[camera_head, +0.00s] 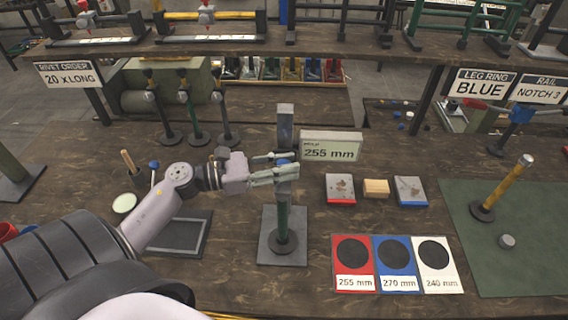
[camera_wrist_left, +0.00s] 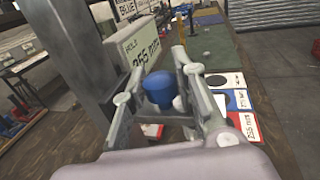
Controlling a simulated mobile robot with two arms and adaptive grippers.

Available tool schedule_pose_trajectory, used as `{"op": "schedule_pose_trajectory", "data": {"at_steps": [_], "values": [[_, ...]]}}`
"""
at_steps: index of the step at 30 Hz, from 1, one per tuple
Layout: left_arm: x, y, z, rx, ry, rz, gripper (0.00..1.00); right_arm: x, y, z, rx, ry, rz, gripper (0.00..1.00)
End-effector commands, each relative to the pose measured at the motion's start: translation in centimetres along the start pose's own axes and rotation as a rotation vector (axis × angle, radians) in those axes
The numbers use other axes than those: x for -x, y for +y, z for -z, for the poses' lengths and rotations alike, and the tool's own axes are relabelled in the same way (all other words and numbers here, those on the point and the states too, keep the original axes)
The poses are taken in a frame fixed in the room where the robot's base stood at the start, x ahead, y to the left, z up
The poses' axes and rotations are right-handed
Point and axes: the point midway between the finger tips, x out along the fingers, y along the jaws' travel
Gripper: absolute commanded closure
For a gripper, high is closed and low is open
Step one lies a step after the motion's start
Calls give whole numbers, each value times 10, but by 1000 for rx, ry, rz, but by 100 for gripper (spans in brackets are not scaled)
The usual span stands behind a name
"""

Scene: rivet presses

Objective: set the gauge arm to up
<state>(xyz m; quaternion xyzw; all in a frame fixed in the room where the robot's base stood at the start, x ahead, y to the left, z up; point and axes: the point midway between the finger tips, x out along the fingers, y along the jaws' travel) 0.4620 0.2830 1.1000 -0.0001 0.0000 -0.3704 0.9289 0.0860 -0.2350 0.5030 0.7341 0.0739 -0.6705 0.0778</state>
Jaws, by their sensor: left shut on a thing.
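The gauge stand (camera_head: 283,122) is a grey upright column on a dark base plate (camera_head: 268,250), with a dark green post (camera_head: 283,218) below. A pale sign (camera_head: 331,146) reading 255 mm is beside the column; it also shows in the left wrist view (camera_wrist_left: 138,42). My left gripper (camera_head: 283,164) reaches in from the left across the column. Its fingers are shut on a blue knob (camera_wrist_left: 160,88), which shows between them in the left wrist view. The fingers hide most of the gauge arm, so its setting cannot be told. My right gripper is not in view.
Red, blue and white cards (camera_head: 390,280) lie right of the stand, with small blocks (camera_head: 376,188) behind. A green mat (camera_head: 525,235) with a yellow-handled post (camera_head: 502,188) is at right. Several dark posts (camera_head: 190,115) stand behind my left arm. A raised shelf (camera_head: 240,46) crosses the back.

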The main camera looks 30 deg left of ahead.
Motion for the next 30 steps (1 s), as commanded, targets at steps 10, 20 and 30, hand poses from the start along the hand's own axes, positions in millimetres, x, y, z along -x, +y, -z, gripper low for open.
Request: {"op": "schedule_pose_trajectory", "data": {"at_steps": [10,20,30], "values": [[0,0,-32,-5,1,1,100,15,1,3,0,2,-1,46],[0,0,-83,-2,-2,0,100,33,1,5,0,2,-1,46],[0,1,-85,-3,-8,-4,71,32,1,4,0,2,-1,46]]}}
